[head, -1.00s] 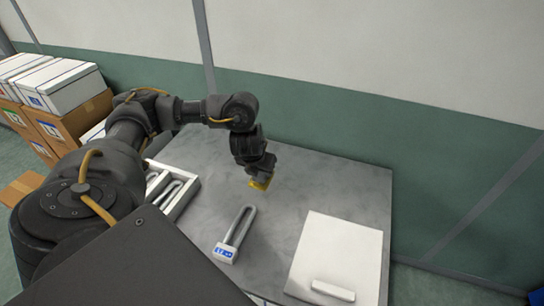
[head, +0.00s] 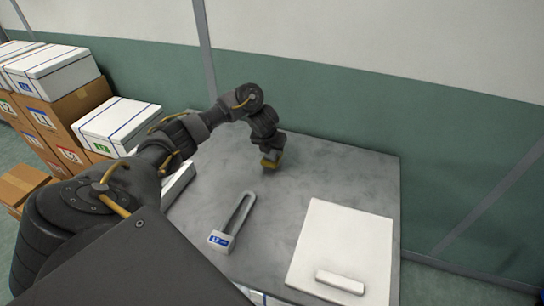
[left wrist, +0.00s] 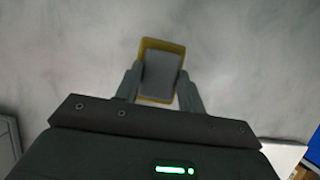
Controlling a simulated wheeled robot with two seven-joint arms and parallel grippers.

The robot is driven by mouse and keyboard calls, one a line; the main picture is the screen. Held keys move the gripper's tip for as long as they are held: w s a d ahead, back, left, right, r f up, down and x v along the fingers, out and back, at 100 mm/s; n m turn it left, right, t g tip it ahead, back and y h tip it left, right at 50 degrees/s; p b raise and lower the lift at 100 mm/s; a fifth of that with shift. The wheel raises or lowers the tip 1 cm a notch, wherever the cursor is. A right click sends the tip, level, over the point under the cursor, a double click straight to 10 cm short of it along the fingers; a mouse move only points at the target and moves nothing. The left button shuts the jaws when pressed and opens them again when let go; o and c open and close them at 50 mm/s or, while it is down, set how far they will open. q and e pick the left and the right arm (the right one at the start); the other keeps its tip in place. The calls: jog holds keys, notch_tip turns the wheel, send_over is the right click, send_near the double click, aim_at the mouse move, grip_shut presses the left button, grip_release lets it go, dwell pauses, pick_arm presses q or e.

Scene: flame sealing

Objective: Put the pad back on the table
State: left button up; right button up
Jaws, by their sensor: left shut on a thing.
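The pad (left wrist: 162,70) is a small block with a yellow rim and a grey face, held between the two fingers of my left gripper (left wrist: 160,88) in the left wrist view. I cannot tell whether the pad touches the table. My right gripper is not in view.
A padlock-shaped seal with a long shackle and a blue label (head: 222,239) lies mid-table. A white board (head: 345,235) with a small white bar (head: 340,282) lies at the right. Boxes (head: 60,110) are stacked at the left. The table around the pad is clear.

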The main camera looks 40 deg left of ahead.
pick_arm(q)
notch_tip(320, 180, down, 2)
jog(key=shift+f+b, duration=0.2)
jog(key=shift+b, duration=0.1)
jog(key=shift+r, duration=0.1)
jog(key=o, duration=0.9)
jog(key=shift+o, duration=0.2)
